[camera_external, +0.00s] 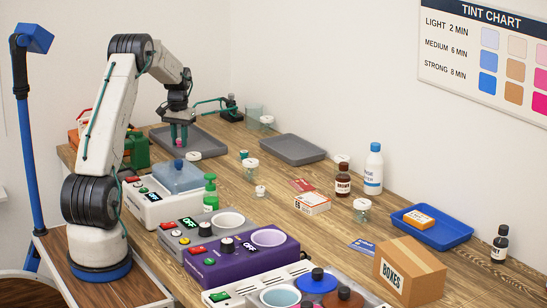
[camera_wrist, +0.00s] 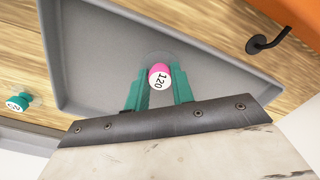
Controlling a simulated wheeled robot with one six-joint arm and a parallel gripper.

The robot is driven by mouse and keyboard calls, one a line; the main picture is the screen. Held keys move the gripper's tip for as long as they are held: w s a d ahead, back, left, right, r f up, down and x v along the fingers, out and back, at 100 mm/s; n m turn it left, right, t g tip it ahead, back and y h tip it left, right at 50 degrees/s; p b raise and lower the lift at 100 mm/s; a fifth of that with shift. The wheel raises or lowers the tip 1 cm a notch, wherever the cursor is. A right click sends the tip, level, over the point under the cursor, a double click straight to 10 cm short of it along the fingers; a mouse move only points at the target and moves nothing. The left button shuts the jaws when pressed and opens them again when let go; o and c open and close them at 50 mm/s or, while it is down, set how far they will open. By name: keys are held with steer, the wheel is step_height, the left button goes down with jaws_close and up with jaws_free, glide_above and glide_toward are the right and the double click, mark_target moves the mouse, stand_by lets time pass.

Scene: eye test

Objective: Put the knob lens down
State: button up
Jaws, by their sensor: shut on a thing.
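My gripper (camera_external: 179,137) is over the left grey tray (camera_external: 213,146) at the back of the bench. Its teal fingers (camera_wrist: 158,88) are shut on the knob lens, whose pink knob has a white top marked 120 (camera_wrist: 159,77). A faint clear disc shows around the knob in the wrist view. The pink knob also shows small between the fingers in the outside view (camera_external: 179,142). The knob lens is inside the tray's outline, with bare grey floor around it. I cannot tell whether it touches the floor.
A teal knob piece with a white top (camera_wrist: 17,102) lies outside the tray. A second grey tray (camera_external: 293,148) sits to the right. A white-topped piece (camera_external: 193,156) is near the tray's front edge. A white machine (camera_external: 155,206) with a blue lid stands in front.

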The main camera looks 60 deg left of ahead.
steer(key=o, duration=1)
